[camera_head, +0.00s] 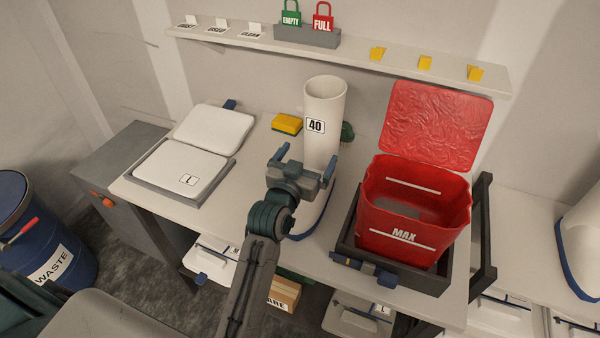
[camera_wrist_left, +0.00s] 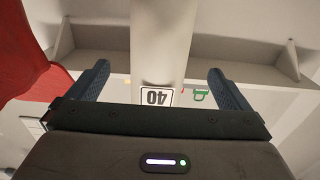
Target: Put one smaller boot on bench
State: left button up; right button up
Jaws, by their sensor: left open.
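A tall white boot (camera_head: 324,105) marked 40 stands upright on the bench (camera_head: 255,190), its toe toward the front with a blue sole edge. My left gripper (camera_head: 307,160) is open in front of the boot's shaft, partly covering it. In the left wrist view the boot's shaft (camera_wrist_left: 158,45) with its 40 label stands between the two open fingers (camera_wrist_left: 158,85). I cannot tell whether the fingers reach around it. Another white boot (camera_head: 583,240) with a blue sole is cut off at the right edge; its label is not visible. My right gripper is not in view.
A red open bin (camera_head: 412,215) marked MAX sits in a dark frame right of the boot. A white lidded case (camera_head: 180,170) lies open at left. A yellow sponge (camera_head: 287,124) lies behind. A shelf (camera_head: 350,57) with tags runs above; a blue waste drum (camera_head: 40,240) stands at far left.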

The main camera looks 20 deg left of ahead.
pick_arm(q)
jog(key=s+b, duration=0.1)
jog(key=s, duration=0.4)
